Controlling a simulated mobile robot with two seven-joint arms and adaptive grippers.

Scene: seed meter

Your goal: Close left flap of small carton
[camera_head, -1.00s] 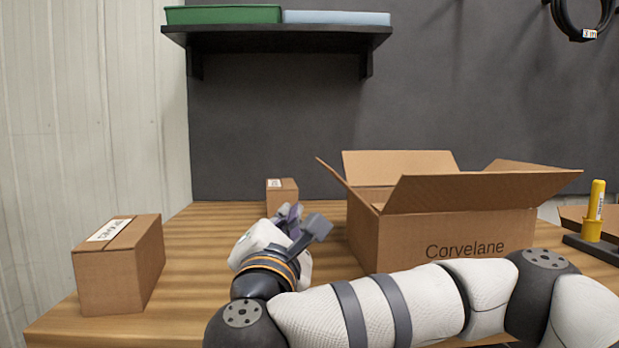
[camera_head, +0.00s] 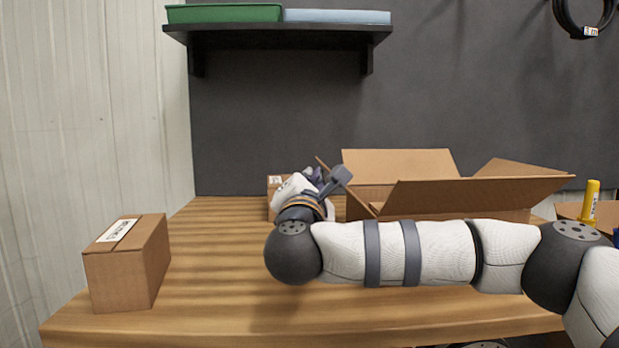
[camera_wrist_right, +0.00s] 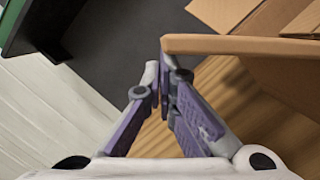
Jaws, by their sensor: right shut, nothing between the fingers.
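The open cardboard carton (camera_head: 455,204) stands at the right of the table with its flaps spread outward. Its left flap is mostly hidden behind my right gripper in the head view; only its tip (camera_head: 322,163) shows. My right gripper (camera_head: 331,174) is shut and empty, at the carton's left side. In the right wrist view, the shut fingertips (camera_wrist_right: 166,70) are right by the corner of a cardboard panel (camera_wrist_right: 240,46), which looks like the left flap. I cannot tell whether they touch. My left gripper is out of view.
A small closed box (camera_head: 127,262) stands at the table's left front. Another small box (camera_head: 274,183) is partly hidden behind my gripper. A yellow-handled object (camera_head: 590,203) stands at the far right. A shelf (camera_head: 280,34) hangs above. The table's left middle is clear.

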